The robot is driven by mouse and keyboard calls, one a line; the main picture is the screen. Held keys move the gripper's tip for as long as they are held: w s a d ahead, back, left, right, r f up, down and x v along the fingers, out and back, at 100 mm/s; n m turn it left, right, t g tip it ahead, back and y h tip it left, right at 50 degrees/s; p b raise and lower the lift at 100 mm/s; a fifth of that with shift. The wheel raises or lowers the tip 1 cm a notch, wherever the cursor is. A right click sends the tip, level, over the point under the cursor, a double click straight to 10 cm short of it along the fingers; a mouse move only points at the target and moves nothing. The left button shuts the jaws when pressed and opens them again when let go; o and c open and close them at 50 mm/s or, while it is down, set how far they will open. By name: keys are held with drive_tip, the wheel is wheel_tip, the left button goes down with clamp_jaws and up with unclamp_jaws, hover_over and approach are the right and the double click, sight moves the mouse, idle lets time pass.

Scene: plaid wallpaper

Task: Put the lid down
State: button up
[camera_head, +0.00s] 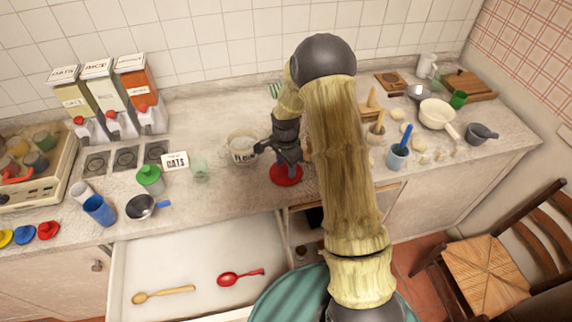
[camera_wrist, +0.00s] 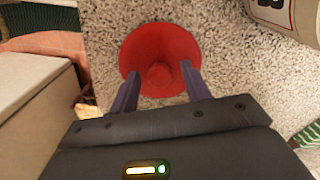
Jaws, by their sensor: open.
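A round red lid (camera_head: 286,174) lies on the counter in the head view, directly below my gripper (camera_head: 282,160). In the wrist view the red lid (camera_wrist: 158,50) rests on the speckled countertop with its knob toward my gripper (camera_wrist: 160,82). The two fingers are spread, one on each side of the knob, with gaps visible. A white canister (camera_head: 243,148) labelled like flour stands just left of my gripper. Part of a labelled canister also shows at the top right of the wrist view (camera_wrist: 290,15).
An open drawer (camera_head: 200,262) with a yellow and a red spoon juts out below the counter.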

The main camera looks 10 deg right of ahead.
sight(286, 167)
wheel_tip(286, 167, up, 12)
drive_tip(key=b, duration=0.2)
drive_tip(key=shift+b, duration=0.35)
drive_tip(key=shift+r, duration=0.15)
drive_tip(key=s+r+n+t, duration=0.2)
drive_tip(key=s+n, duration=1.1)
drive_tip(key=s, duration=0.8)
drive_tip(key=shift+s+r+t, duration=0.15)
drive_tip(key=shift+r+t, duration=0.15)
drive_tip(key=shift+r, duration=0.2)
drive_tip(key=shift+c, duration=0.2)
